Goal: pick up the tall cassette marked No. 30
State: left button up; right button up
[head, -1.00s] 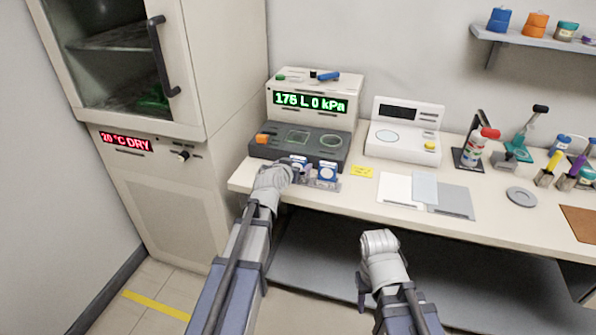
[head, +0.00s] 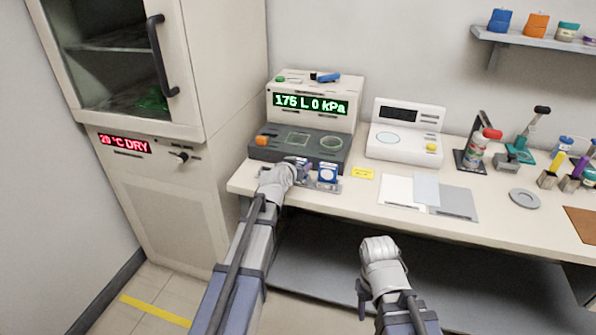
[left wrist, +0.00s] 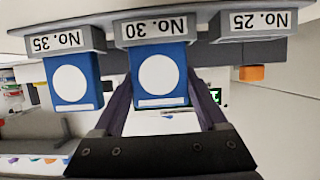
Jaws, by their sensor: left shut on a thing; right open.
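The tall cassette marked No. 30 (left wrist: 158,75) is blue with a white disc, and shows upside down in the left wrist view. It sits at the middle label of a grey rack (left wrist: 290,52). My left gripper (left wrist: 160,98) is shut on it, one finger on each side. In the head view my left gripper (head: 299,168) is at the rack and partly hides this cassette. A like blue cassette at label No. 35 (left wrist: 72,82) stands beside it, also in the head view (head: 327,175). My right gripper (head: 364,288) is open, low before the bench, mostly hidden by its wrist.
The No. 25 place (left wrist: 250,37) holds no cassette. A dark console (head: 262,152) with a green display stands close behind the rack. A white instrument (head: 402,143) is to its right. A yellow note (head: 363,173) lies beside the rack. A tall cabinet (head: 165,200) stands at left.

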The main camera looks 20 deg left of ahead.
pick_arm(q)
jog(key=c, duration=0.5)
jog(key=shift+r, duration=0.15)
notch_tip(320, 180, up, 10)
jog(key=p, duration=1)
